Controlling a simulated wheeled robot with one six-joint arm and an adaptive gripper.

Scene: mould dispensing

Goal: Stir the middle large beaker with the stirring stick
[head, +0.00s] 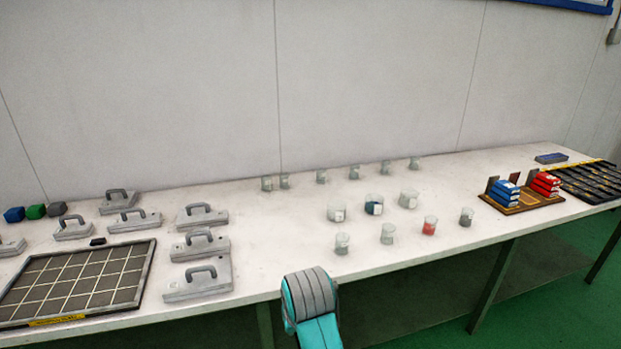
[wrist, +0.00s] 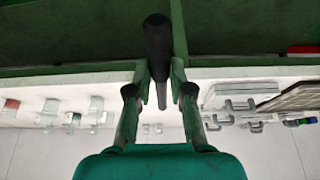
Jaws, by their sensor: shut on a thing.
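The middle large beaker (head: 374,204) stands upright on the white table in the head view, with dark blue contents and a pale label. It is between two other large beakers, the left one (head: 336,211) and the right one (head: 408,199). The stirring stick (wrist: 158,42) has a thick black handle and a thin grey rod. My gripper (wrist: 159,75) is shut on the stick in the wrist view. The head view shows only part of my arm at the front table edge; the gripper and stick are hidden there. The stick is apart from the beakers.
Small beakers stand in front, one with red contents (head: 430,228), and several more stand behind. Grey handled moulds (head: 198,280) and a gridded tray (head: 75,283) are at left. A wooden rack (head: 524,203) with blue and red packs is at right. The table's middle-left is clear.

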